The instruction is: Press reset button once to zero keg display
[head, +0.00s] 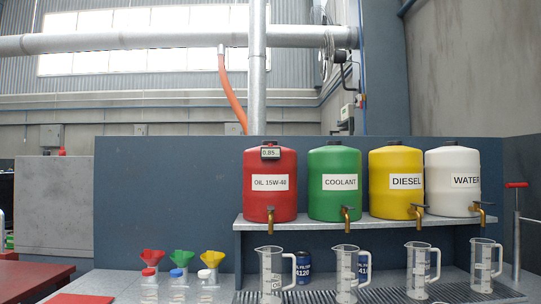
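The red oil keg (256,203), labelled OIL 15W-40, stands at the left end of a raised grey shelf. A small display (270,153) sits on the upper front of this keg and appears to read 0.85. A reset button cannot be made out at this size; it may be part of the display unit. A brass tap (270,214) is at the keg's lower front. Neither of my grippers is in view.
Green coolant (333,203), yellow diesel (391,200) and white water (446,198) kegs stand beside the red one. Below are clear measuring jugs (271,275) on a grating. Coloured funnels (182,258) and small bottles (178,285) stand left. Space before the display looks clear.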

